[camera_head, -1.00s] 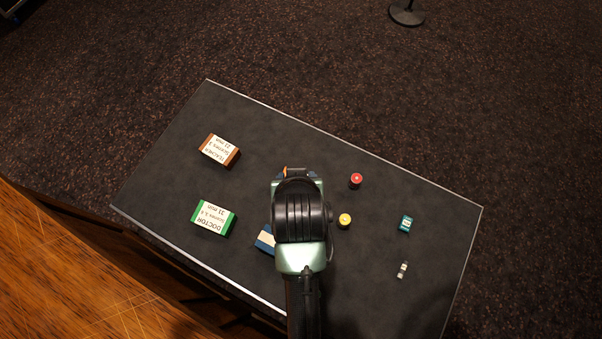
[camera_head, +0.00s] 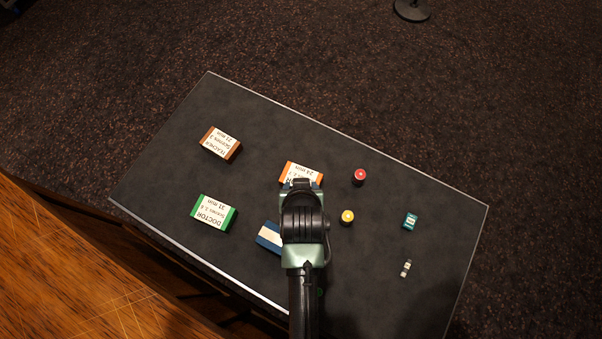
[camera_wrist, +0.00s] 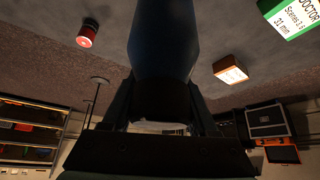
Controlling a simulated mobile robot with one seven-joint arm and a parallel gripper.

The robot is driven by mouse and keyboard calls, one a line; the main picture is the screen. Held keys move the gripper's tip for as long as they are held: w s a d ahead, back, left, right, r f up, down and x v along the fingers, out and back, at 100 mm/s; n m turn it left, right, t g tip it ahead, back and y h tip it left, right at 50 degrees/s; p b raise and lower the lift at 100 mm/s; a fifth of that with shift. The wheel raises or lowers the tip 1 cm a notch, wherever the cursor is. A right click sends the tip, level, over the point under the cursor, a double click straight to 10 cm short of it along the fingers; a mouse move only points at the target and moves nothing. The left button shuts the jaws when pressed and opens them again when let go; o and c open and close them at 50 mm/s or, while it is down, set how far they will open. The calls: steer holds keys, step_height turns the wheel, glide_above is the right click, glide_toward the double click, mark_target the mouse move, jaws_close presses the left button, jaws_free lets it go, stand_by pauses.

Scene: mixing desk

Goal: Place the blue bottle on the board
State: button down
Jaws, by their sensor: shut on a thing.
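In the wrist view a dark blue bottle (camera_wrist: 160,45) stands between the fingers of my gripper (camera_wrist: 162,90), which is shut on it. The bottle runs out of the top of that view, so its far end is hidden. In the head view my arm's end (camera_head: 302,215) is over the middle of the dark tabletop (camera_head: 255,125) and hides the bottle. Which surface is the board is not clear; labelled blocks lie around: a blue one (camera_head: 268,236) partly under my arm and an orange one (camera_head: 300,172) just beyond it.
A brown block (camera_head: 221,144) and a green block (camera_head: 214,212) lie left. A red-topped cylinder (camera_head: 359,177) and a yellow-topped one (camera_head: 347,217) stand close on the right. A teal box (camera_head: 410,221) and a small vial (camera_head: 405,268) are farther right.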

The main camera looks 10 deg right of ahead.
steer(key=shift+f, duration=0.1)
steer(key=shift+c, duration=0.9)
jaws_free()
